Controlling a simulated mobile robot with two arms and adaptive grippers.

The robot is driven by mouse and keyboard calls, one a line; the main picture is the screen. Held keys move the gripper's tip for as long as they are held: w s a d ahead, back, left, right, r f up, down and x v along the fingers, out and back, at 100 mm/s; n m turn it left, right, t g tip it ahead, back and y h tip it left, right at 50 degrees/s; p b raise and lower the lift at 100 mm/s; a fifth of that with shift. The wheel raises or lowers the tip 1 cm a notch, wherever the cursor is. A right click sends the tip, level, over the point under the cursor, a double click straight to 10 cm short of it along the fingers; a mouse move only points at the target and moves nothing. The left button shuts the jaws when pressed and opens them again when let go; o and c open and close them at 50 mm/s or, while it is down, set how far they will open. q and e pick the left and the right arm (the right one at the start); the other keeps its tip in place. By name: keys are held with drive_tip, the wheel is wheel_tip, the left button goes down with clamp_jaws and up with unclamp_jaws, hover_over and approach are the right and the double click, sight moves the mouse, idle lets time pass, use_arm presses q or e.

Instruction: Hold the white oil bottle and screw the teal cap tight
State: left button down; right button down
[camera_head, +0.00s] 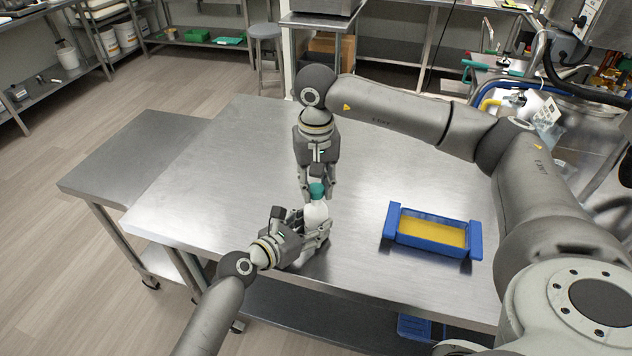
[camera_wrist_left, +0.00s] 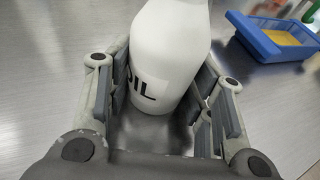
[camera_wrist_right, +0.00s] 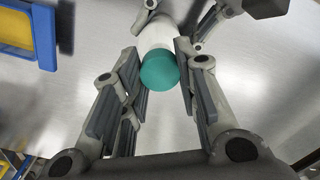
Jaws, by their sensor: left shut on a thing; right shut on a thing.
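The white oil bottle (camera_head: 315,214) stands upright on the steel table near its front edge. In the left wrist view the bottle (camera_wrist_left: 168,60) shows part of its black "OIL" lettering. My left gripper (camera_head: 322,232) is shut around the bottle's body from the front left. The teal cap (camera_head: 317,190) sits on top of the bottle, and it also shows in the right wrist view (camera_wrist_right: 159,70). My right gripper (camera_head: 317,196) comes down from above and behind, its fingers shut on the cap's two sides. Whether the cap is fully seated cannot be told.
A blue tray (camera_head: 388,222) with yellow filling lies on the table right of the bottle. The steel table (camera_head: 230,160) is bare to the left and behind. A lower side table (camera_head: 130,160) adjoins at left. My right arm spans the back right.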

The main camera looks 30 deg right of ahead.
drive_tip(key=shift+f, duration=0.1)
idle(0.6)
drive_tip(key=shift+f, duration=0.55)
